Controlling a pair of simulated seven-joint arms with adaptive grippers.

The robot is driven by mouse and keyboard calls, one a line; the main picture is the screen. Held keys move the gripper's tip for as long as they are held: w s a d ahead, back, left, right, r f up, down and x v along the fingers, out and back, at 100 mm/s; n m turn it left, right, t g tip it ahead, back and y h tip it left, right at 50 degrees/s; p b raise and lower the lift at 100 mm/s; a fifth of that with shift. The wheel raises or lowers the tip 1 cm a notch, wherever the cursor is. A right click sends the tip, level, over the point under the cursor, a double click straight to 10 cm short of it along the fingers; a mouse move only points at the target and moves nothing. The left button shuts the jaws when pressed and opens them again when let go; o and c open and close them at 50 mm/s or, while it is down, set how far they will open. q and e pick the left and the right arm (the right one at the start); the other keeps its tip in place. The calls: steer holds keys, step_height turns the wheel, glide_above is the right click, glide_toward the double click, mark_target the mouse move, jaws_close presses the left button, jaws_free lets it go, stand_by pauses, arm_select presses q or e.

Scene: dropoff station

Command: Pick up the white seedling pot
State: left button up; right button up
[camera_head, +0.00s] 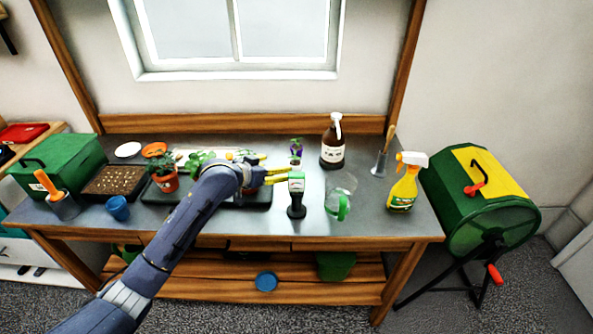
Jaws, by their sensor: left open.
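My left gripper (275,169) reaches in from the lower left over the middle of the workbench. Its yellow-tipped fingers are apart and nothing shows between them. I cannot clearly make out a white seedling pot; my arm hides part of the dark tray (258,196) where leafy green seedlings (198,160) stand. A small plant with purple (296,148) stands just beyond the fingers, its pot too small to tell. My right gripper is not in view.
A clear jug (341,192), a brown bottle (333,146) and a yellow spray bottle (404,188) stand farther right. A potted plant (164,181) and blue cup (118,208) are left.

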mark_target(294, 163)
arm_select(q)
steer(key=shift+x, duration=6.45)
steer(key=c, duration=1.4)
